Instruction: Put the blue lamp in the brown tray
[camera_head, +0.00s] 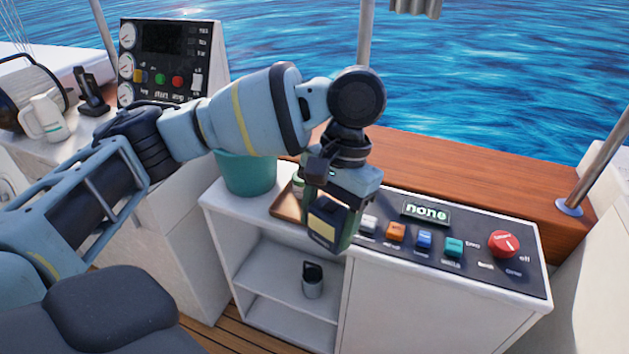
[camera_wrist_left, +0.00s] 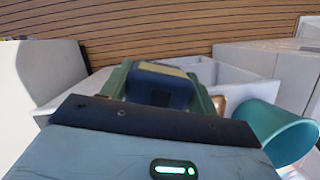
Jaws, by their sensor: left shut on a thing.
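The blue lamp (camera_head: 324,222), a dark blue block with a pale yellow panel, is held in my left gripper (camera_head: 335,218). The gripper points down and is shut on it. In the left wrist view the lamp (camera_wrist_left: 158,87) sits between the green fingers. The brown tray (camera_head: 286,208) lies on the white counter, mostly hidden behind my left gripper. A small brown edge of it shows in the left wrist view (camera_wrist_left: 220,104). In the head view the lamp hangs near the tray's right front; its exact height above the counter is unclear. My right gripper is not in view.
A teal bucket (camera_head: 248,173) stands left of the tray. A pale green-and-white item (camera_head: 298,183) shows partly behind the gripper. A control panel (camera_head: 470,243) with coloured switches and a red knob lies to the right. A small dark-topped canister (camera_head: 312,284) stands on the shelf below.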

